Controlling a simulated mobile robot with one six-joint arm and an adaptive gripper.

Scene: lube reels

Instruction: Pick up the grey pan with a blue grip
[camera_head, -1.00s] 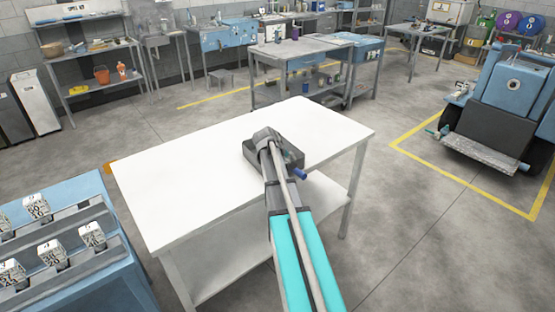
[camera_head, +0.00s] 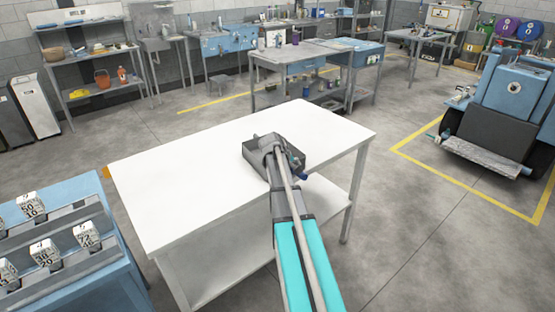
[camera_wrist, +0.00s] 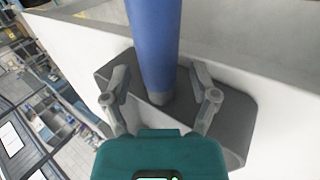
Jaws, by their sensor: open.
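The grey pan (camera_head: 257,159) sits on the white table near its middle, partly hidden by my arm. It is a shallow box shape with raised walls, and the wrist view shows it behind my fingers (camera_wrist: 236,122). Its blue grip (camera_head: 303,177) sticks out toward the right front in the head view. In the wrist view the grip (camera_wrist: 152,38) runs down from the top edge between my fingers. My gripper (camera_wrist: 159,78) is open, one finger on each side of the grip. I cannot tell whether either finger touches it. In the head view my gripper (camera_head: 293,163) is over the pan's right side.
The white table (camera_head: 190,185) is otherwise bare. A blue stand with several marked blocks (camera_head: 90,275) is at the lower left. A lower shelf (camera_head: 325,190) lies under the tabletop. Open floor (camera_head: 420,240) is to the right, before a blue machine (camera_head: 510,90).

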